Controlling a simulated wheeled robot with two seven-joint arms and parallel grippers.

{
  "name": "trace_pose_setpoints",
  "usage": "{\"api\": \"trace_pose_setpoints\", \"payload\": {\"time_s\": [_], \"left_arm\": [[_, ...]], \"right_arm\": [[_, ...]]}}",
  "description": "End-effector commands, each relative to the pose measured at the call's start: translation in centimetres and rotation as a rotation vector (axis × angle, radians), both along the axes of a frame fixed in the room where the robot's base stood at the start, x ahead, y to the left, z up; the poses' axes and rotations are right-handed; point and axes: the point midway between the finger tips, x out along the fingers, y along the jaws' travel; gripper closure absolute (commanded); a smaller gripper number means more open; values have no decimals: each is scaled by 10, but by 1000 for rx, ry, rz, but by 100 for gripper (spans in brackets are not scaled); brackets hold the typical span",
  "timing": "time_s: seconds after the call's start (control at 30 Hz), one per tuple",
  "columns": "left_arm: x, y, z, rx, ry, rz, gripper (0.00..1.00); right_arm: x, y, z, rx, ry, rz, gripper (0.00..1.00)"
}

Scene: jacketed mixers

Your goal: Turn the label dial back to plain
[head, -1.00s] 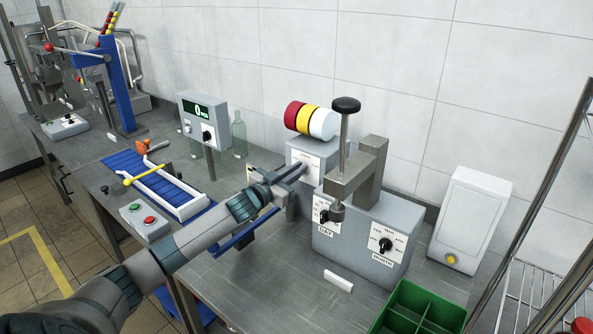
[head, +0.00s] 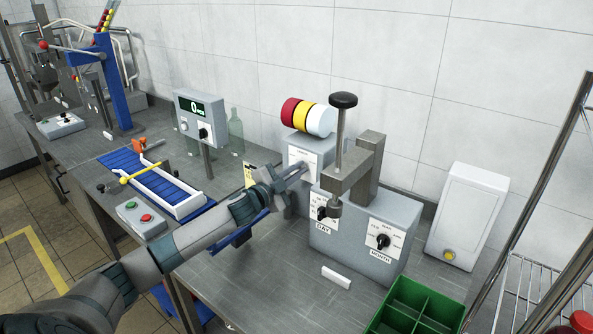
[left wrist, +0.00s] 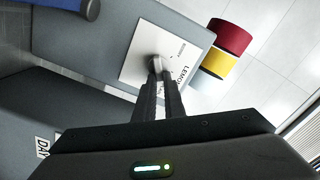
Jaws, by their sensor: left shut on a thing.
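The label dial's white plate (left wrist: 180,45) is on the front of a grey box (head: 299,146), with "LEMON" readable along its edge in the left wrist view. The dial's knob (left wrist: 155,61) is between my left fingertips. My left gripper (left wrist: 158,75) is shut on it. In the head view the left gripper (head: 300,171) reaches the box front from the left and covers the knob. The dial's pointer direction cannot be told. A red, a yellow and a white roll (head: 308,117) sit on top of the box. My right gripper is not in view.
A date stamper (head: 350,236) with DAY and MONTH dials and a black-topped lever (head: 343,100) stands close to the right of the gripper. A green divided crate (head: 418,308) is at the front. A blue-bedded conveyor (head: 160,180) lies left.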

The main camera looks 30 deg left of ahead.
Motion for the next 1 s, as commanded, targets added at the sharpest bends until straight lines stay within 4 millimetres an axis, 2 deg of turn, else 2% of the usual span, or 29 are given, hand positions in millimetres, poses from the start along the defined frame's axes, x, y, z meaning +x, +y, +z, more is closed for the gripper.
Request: {"api": "trace_pose_setpoints", "payload": {"time_s": [0.27,0.63,0.67,0.7,0.73,1.0], "left_arm": [[0,-1,-1,71,-6,-1,100],[0,-1,-1,76,-6,-1,100],[0,-1,-1,76,-6,-1,86],[0,-1,-1,76,-6,-1,76],[0,-1,-1,76,-6,-1,72],[0,-1,-1,75,-5,-1,72]], "right_arm": [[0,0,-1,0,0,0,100],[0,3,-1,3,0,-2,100],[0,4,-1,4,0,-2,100],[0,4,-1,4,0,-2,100],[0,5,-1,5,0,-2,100],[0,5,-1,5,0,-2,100]]}}
